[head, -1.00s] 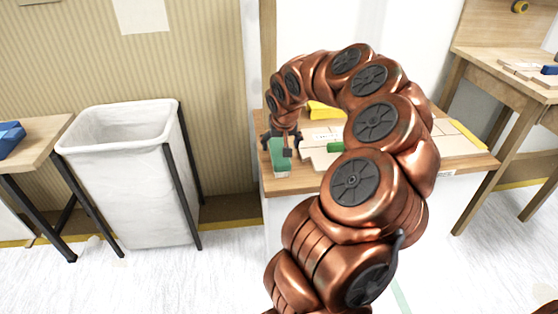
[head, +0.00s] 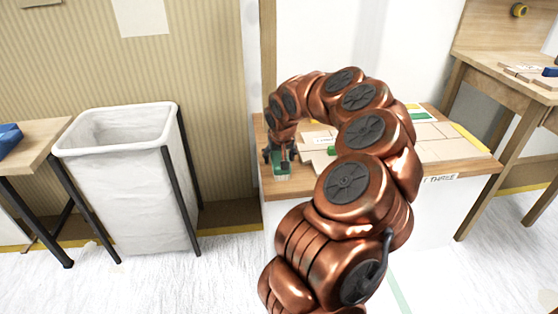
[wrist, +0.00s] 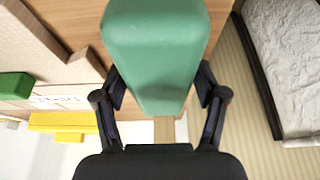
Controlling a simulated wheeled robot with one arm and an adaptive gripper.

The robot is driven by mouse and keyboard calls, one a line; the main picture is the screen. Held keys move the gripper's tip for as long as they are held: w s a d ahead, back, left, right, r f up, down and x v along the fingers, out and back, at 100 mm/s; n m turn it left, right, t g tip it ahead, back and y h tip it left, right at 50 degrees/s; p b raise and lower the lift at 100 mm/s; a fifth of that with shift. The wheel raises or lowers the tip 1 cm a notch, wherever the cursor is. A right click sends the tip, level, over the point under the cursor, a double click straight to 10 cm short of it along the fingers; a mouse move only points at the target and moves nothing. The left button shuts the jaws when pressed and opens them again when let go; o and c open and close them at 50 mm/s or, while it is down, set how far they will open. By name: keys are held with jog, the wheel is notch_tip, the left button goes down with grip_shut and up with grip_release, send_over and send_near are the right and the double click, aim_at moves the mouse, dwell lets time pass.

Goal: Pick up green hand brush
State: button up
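The green hand brush (head: 281,168) is at the left front corner of the workbench, pale bristles at its lower end. In the wrist view its broad green body (wrist: 155,50) fills the space between my fingers and narrows toward the palm. My gripper (head: 278,155) is down at the brush in the head view. In the wrist view my gripper (wrist: 160,78) has its fingers spread, one on each side of the brush. The fingertips are close to its edges; whether they touch is unclear. My arm hides part of the bench.
The wooden workbench (head: 300,184) also carries cardboard pieces (head: 450,142) and a small green block (wrist: 14,86). A yellow item (wrist: 65,122) is near the block. A white bin (head: 125,190) stands left of the bench. Another table (head: 510,75) is at right.

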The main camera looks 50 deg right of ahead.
jog(key=c, duration=1)
jog(key=shift+c, duration=0.2)
jog(key=shift+r, duration=0.1)
jog(key=shift+r+p, duration=0.85)
jog(key=shift+r, duration=0.75)
jog(key=shift+s+r, duration=0.1)
jog(key=shift+r, duration=0.1)
jog(key=s+a+p, duration=0.1)
jog(key=s+a, duration=0.3)
jog(key=s, duration=0.2)
jog(key=s+a+r+p, duration=0.1)
jog(key=s+a, duration=0.3)
jog(key=s, duration=0.3)
jog(key=shift+s, duration=0.3)
jog(key=shift+r, duration=0.1)
